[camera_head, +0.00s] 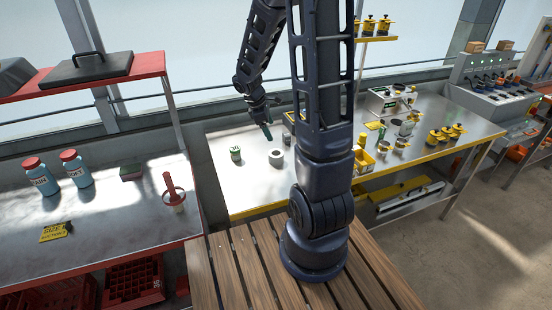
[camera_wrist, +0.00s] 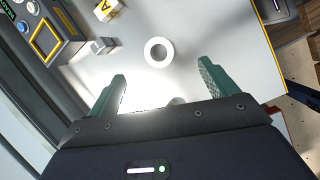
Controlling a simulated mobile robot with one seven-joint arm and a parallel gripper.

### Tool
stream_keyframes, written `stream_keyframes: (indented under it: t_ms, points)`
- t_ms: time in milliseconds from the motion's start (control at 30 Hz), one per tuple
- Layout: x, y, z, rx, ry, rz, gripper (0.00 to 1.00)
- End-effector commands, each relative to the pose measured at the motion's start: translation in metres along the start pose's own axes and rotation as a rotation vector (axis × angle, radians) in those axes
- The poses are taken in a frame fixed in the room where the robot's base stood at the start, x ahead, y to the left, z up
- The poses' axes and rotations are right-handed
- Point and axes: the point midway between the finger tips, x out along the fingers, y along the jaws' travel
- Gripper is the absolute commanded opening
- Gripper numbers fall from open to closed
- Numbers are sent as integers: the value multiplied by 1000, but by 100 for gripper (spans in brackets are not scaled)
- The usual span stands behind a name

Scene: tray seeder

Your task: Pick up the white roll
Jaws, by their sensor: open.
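The white roll (camera_head: 276,158) stands on the bright steel table (camera_head: 245,195), beside a small green container marked 30 (camera_head: 235,154). In the wrist view the roll (camera_wrist: 149,51) shows from above as a white ring with a grey centre. My gripper (camera_head: 267,131) is above the table, just over and slightly left of the roll in the head view. In the wrist view its two green fingers (camera_wrist: 163,72) are spread wide with nothing held between them. The roll lies beyond the fingertips, apart from them. A pale rounded shape at the gripper's edge is mostly hidden.
Right of my arm, several yellow-capped containers (camera_head: 440,135) and a white device (camera_head: 385,100) crowd the table. A yellow-framed box (camera_wrist: 46,41) and small blocks show upper left in the wrist view. A red-edged bench with blue bottles (camera_head: 76,170) stands left. The table's front left is clear.

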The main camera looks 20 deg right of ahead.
Motion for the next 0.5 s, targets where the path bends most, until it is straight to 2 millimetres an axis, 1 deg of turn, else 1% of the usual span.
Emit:
stream_keyframes:
  t_ms: [33, 200, 333, 500]
  points:
    - [12, 2, -7, -48, -12, -11, 85]
    - [40, 8, -22, -177, -36, -28, 85]
    - [52, 10, -28, -232, -45, -36, 85]
    - [64, 10, -30, -252, -49, -39, 85]
